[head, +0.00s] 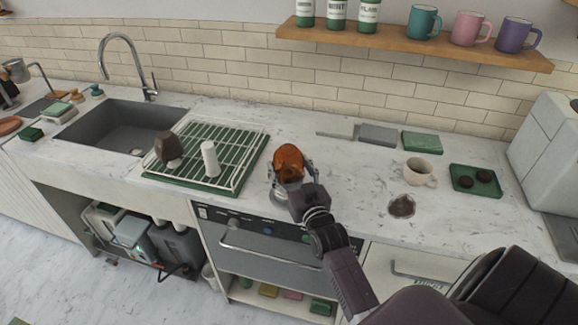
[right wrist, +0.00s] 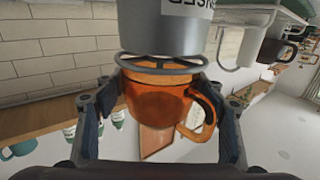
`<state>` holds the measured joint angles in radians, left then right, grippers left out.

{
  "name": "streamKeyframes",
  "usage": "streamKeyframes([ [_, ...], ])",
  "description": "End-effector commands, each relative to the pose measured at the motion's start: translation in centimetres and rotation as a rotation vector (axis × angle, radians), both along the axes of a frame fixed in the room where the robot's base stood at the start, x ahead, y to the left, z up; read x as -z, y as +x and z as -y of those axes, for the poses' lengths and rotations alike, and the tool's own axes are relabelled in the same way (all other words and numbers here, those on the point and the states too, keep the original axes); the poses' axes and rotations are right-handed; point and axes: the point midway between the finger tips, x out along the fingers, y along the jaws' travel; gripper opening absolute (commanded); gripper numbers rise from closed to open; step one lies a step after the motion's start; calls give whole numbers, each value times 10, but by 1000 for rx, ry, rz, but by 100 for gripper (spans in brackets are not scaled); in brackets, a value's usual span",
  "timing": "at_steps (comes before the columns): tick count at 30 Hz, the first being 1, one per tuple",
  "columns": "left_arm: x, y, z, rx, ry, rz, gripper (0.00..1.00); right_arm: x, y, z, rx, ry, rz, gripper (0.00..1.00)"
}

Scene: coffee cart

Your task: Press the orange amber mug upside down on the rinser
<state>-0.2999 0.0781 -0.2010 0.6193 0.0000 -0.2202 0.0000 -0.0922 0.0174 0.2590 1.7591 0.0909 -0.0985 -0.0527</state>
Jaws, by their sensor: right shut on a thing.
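The orange amber mug (head: 289,158) is over the rinser (head: 285,192) on the counter, right of the drying rack. My right gripper (head: 291,170) is shut around the mug's sides. In the right wrist view, which is turned over, the mug (right wrist: 160,102) lies between the fingers (right wrist: 156,92), its handle to the right. The grey rinser (right wrist: 168,32) and its spoked ring are at the mug's end, overlapping its edge. Whether the mug touches the ring, I cannot tell; its mouth is hidden. My left gripper is not in view.
A wire drying rack (head: 247,158) holds a brown mug (head: 166,146) and a white cup (head: 210,158). The sink (head: 120,128) is further left. To the right are a cream cup (head: 417,171), a dark round patch (head: 402,206) and a green tray (head: 486,191).

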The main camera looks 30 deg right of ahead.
Motion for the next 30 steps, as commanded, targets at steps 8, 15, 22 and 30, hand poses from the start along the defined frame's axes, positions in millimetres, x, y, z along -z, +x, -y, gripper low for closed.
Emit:
streamKeyframes([
  [8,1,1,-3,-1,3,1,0,1,0,0,0,0,2,36],
  [15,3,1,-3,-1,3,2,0,4,0,0,0,0,2,36],
  [22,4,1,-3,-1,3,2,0,6,0,0,0,0,2,36],
  [30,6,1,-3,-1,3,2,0,10,0,0,0,0,2,36],
])
